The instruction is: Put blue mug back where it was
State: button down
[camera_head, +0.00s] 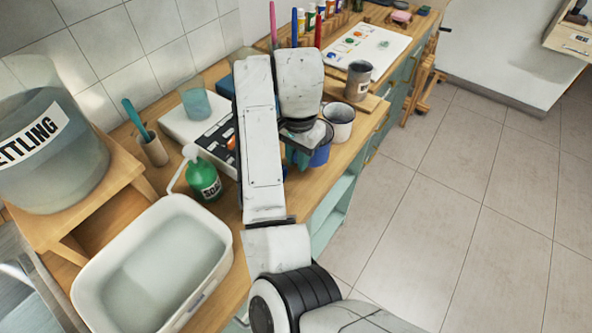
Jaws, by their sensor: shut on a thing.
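The blue mug (322,153) is near the front edge of the wooden counter, partly hidden behind my arm and gripper. My gripper (301,152) points down at its left side and is shut on it. Whether the mug's base touches the counter cannot be told from this view. A white mug (340,122) with a dark rim stands just behind and to the right of the blue mug.
A grey tin (358,80) stands on a wooden board behind the mugs. A white paint palette (367,48) lies further back. A green soap bottle (203,176) and a white basin (105,268) of water are at left. The counter's front edge (366,134) is close on the right.

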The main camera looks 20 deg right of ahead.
jog(key=shift+w+f, duration=0.45)
jog(key=shift+f, duration=0.1)
jog(key=shift+w+f+b, duration=0.2)
jog(key=shift+f+b, duration=0.3)
jog(key=shift+b, duration=0.05)
jog(key=shift+f, duration=1.2)
jog(key=shift+f, duration=0.2)
jog(key=c, duration=1.1)
grip_release()
jog(key=shift+o, duration=0.2)
notch_tip(320, 180, up, 12)
jog(key=p, duration=0.4)
jog(key=shift+r, duration=0.2)
jog(key=shift+s+d, duration=0.1)
